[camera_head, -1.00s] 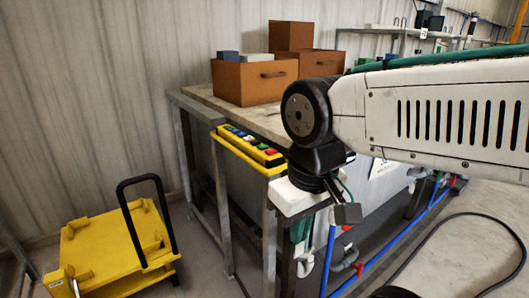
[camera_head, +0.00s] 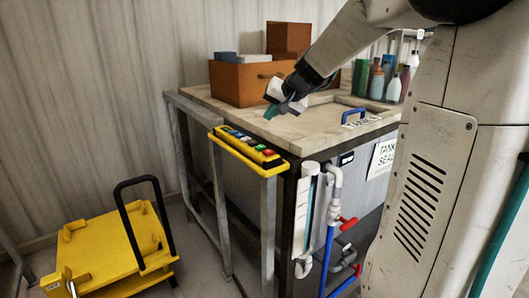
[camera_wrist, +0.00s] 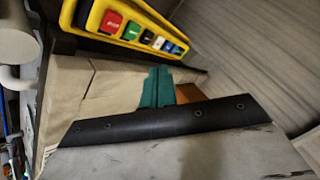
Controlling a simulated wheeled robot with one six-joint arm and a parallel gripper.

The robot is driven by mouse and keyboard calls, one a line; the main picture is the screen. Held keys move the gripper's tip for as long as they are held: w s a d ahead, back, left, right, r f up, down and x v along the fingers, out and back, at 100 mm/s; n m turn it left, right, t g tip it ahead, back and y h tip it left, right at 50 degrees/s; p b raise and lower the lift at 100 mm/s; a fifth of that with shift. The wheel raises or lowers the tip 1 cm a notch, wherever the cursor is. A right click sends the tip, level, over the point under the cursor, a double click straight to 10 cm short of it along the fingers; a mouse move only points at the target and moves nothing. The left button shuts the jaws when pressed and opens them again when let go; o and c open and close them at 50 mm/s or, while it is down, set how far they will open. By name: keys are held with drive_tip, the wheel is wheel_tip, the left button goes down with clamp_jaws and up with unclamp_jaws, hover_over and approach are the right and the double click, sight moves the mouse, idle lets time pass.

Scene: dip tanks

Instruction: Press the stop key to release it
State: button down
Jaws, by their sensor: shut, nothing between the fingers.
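A yellow-framed key panel (camera_head: 226,140) is fixed along the near left edge of the tank bench. It holds a row of coloured keys, with a red key (camera_head: 268,153) near its right end. In the wrist view the panel (camera_wrist: 88,18) is at the top, with the red key (camera_wrist: 112,22) beside a green one. The labels are too small to read, so I cannot confirm which is the stop key. My gripper (camera_head: 270,112) is shut and empty above the benchtop, behind the panel and apart from it. Its teal fingers (camera_wrist: 157,88) show in the wrist view.
Brown boxes (camera_head: 240,86) stand at the back of the bench. A blue handle (camera_head: 354,114) and several bottles (camera_head: 376,82) are to the right. Pipes with red valves (camera_head: 347,224) run below the bench's right corner. A yellow cart (camera_head: 105,245) stands on the floor at left.

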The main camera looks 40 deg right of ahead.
sight(271, 152)
drive_tip(key=shift+f, duration=0.1)
idle(0.3)
drive_tip(key=shift+f, duration=4.3)
drive_tip(key=shift+f, duration=0.1)
drive_tip(key=shift+f, duration=0.3)
drive_tip(key=shift+f, duration=0.45)
drive_tip(key=shift+r, duration=0.9)
drive_tip(key=shift+r, duration=2.5)
